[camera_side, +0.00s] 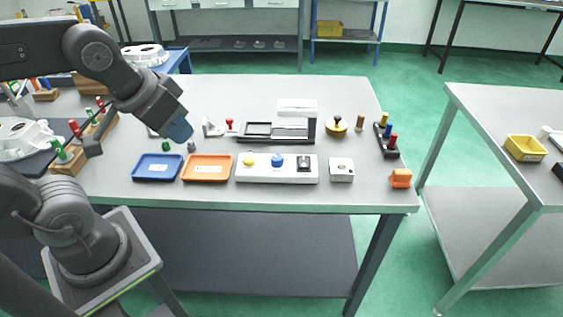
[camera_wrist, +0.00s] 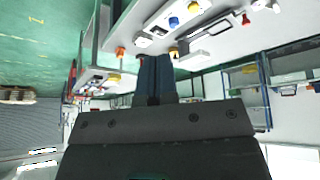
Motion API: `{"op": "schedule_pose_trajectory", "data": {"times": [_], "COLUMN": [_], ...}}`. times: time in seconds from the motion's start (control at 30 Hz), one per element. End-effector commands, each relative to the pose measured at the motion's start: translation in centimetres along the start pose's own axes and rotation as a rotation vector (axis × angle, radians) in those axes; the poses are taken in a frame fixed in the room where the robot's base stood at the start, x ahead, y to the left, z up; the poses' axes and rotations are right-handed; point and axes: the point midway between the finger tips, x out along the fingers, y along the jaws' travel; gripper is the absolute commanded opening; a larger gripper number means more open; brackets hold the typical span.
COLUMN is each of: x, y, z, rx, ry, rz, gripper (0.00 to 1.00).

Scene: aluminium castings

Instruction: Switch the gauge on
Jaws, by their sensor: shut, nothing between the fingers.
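A white control panel (camera_side: 277,176) lies near the front edge of the table. It carries a yellow button (camera_side: 248,160), a blue knob (camera_side: 278,160) and a black switch (camera_side: 304,163); the switch's position is too small to read. Behind it stands a grey and white fixture (camera_side: 297,108) with a red-knobbed lever (camera_side: 229,124). No thing is clearly marked as the gauge. My gripper (camera_side: 181,131) is shut and empty, above the table left of the fixture. In the wrist view its fingers (camera_wrist: 154,58) are together, and the panel (camera_wrist: 183,12) shows tilted beyond them.
A blue tray (camera_side: 157,179) and an orange tray (camera_side: 207,180) lie left of the panel. A small white box (camera_side: 341,171) and an orange block (camera_side: 401,178) are right of it. A rack of coloured pegs (camera_side: 387,139) stands at the right edge. Bare tabletop lies behind the fixture.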

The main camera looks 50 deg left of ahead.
Motion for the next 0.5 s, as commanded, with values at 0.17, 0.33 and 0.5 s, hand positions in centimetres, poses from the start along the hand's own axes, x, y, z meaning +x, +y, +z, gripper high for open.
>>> {"op": "schedule_pose_trajectory", "data": {"times": [0.17, 0.33, 0.5], "x": [0.3, 1.5, 3.6], "y": [0.5, 1.1, 1.7], "z": [-3.6, -7.8, -11.8], "rx": [-0.268, -0.606, -0.942], "ry": [-0.063, -0.13, -0.186], "rz": [-0.01, -0.047, -0.107], "gripper": [0.0, 0.0, 0.0]}}
